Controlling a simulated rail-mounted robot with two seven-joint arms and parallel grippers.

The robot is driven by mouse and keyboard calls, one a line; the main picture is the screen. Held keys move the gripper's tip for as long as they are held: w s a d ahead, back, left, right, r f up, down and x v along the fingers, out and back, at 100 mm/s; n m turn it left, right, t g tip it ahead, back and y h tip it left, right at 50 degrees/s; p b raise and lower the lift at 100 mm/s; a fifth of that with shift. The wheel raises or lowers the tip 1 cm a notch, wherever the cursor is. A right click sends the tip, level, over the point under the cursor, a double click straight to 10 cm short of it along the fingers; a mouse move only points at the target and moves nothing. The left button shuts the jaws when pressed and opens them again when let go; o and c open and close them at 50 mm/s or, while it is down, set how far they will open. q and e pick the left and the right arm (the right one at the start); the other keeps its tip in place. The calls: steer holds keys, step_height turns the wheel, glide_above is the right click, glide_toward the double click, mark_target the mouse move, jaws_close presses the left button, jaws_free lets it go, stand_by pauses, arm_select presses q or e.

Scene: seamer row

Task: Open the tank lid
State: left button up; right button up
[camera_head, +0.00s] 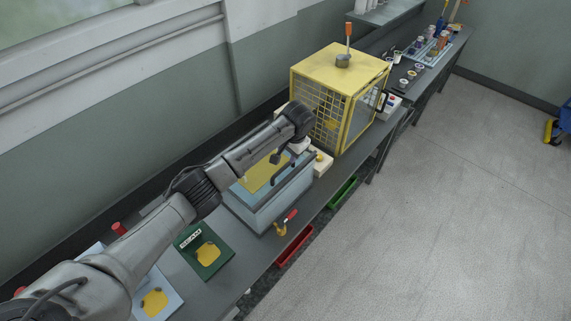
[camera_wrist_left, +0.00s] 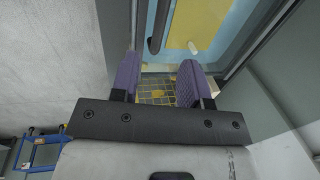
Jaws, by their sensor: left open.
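The tank is a blue-grey box (camera_head: 265,216) on the bench in the head view. Its lid (camera_head: 302,171) looks shut and bears a yellow panel (camera_head: 256,180) and a dark bar handle (camera_head: 285,172). My left gripper (camera_head: 277,157) is over the lid's far part, close to the handle; the arm partly hides the lid. In the left wrist view the two purple fingers (camera_wrist_left: 158,78) are spread with nothing between them. The handle (camera_wrist_left: 158,25) lies just beyond the fingertips, in front of the blue lid and yellow panel (camera_wrist_left: 198,22). I cannot tell whether they touch. My right gripper is not in view.
A yellow mesh-guarded machine (camera_head: 341,70) stands just beyond the tank. A red-handled valve (camera_head: 287,221) sticks out at the tank's front. A green board (camera_head: 188,240) lies nearer on the bench. Red (camera_head: 295,247) and green (camera_head: 342,192) bins sit below the edge.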

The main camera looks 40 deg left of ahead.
mark_target(285, 166)
arm_select(q)
steer(key=f, duration=0.2)
steer(key=a+f, duration=0.1)
steer(key=f, duration=0.4)
steer(key=shift+a+f, duration=0.25)
steer(key=shift+f, duration=0.1)
steer(key=shift+c, duration=0.2)
jaws_close()
